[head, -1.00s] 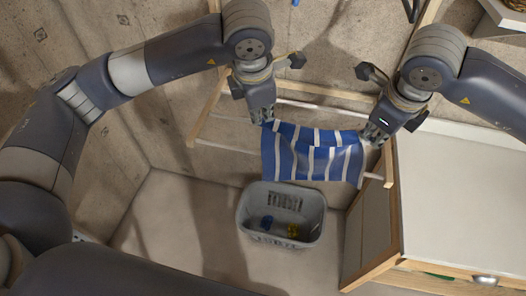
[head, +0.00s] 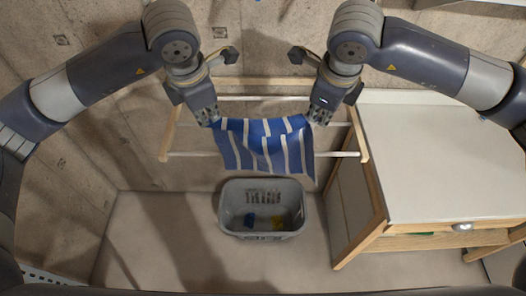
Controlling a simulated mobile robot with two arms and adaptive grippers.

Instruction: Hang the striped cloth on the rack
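The striped cloth (head: 264,148), blue with white stripes, hangs between my two grippers in front of the rack. My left gripper (head: 211,118) is shut on its upper left corner. My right gripper (head: 318,115) is shut on its upper right corner. The top edge sags slightly between them. The rack (head: 171,130) has wooden side posts and several pale horizontal rods and stands against the wall. The cloth covers the middle of the rods; whether it touches them I cannot tell.
A grey basket (head: 262,222) with small blue and yellow items inside stands on the floor below the cloth. A wooden cabinet with a white top (head: 450,160) stands close to the rack's right side. The floor left of the basket is clear.

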